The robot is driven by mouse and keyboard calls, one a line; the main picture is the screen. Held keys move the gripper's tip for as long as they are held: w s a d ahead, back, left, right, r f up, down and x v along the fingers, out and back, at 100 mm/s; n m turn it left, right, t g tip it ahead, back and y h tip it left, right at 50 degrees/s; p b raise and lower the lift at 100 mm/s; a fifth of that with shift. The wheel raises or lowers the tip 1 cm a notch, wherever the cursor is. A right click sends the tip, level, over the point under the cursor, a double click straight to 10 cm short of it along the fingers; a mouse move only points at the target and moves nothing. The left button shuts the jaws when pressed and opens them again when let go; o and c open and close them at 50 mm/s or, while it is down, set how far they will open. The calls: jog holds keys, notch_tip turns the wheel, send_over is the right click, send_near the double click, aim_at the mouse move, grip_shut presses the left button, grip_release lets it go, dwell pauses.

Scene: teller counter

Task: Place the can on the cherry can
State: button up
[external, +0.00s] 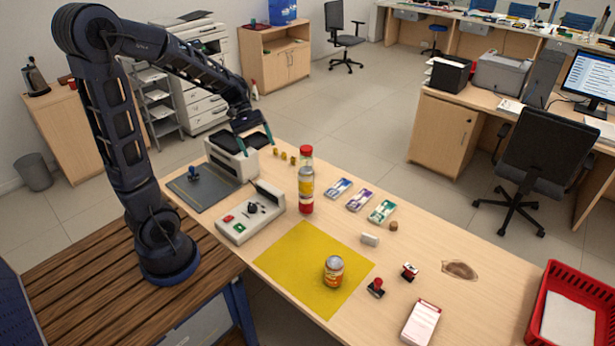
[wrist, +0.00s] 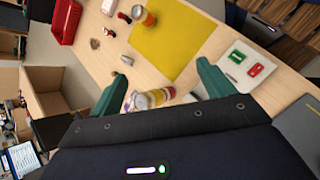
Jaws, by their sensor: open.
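A short can (external: 333,270) with an orange and red label and a silver top stands upright on the yellow mat (external: 290,255); it also shows at the top of the wrist view (wrist: 149,18). A tall column of cans (external: 306,185) stands behind the mat, with red at the bottom, yellow and silver in the middle, and red and green on top. I cannot read which is the cherry can. In the wrist view the column (wrist: 157,96) shows between my fingers, partly hidden by my gripper's body. My gripper (external: 256,143) is open and empty, left of and apart from the column.
A device with buttons (external: 250,217) and a grey printer-like box (external: 230,160) stand left of the column. Bill packs (external: 360,199) lie right of it. Stamps (external: 376,287), a notepad (external: 421,323) and a red basket (external: 535,310) lie further right. The mat is otherwise clear.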

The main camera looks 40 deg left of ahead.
jog(key=s+a+r+m+t+y, duration=0.2)
jog(key=s+r+m+t+y, duration=0.1)
jog(key=s, duration=0.5)
jog(key=s+a+r+m+t+y, duration=0.3)
jog(key=s+r+m+y, duration=0.1)
jog(key=s, duration=0.3)
jog(key=shift+s+a+r+m+y, duration=0.2)
jog(key=shift+s+m+y, duration=0.25)
jog(key=shift+m, duration=0.45)
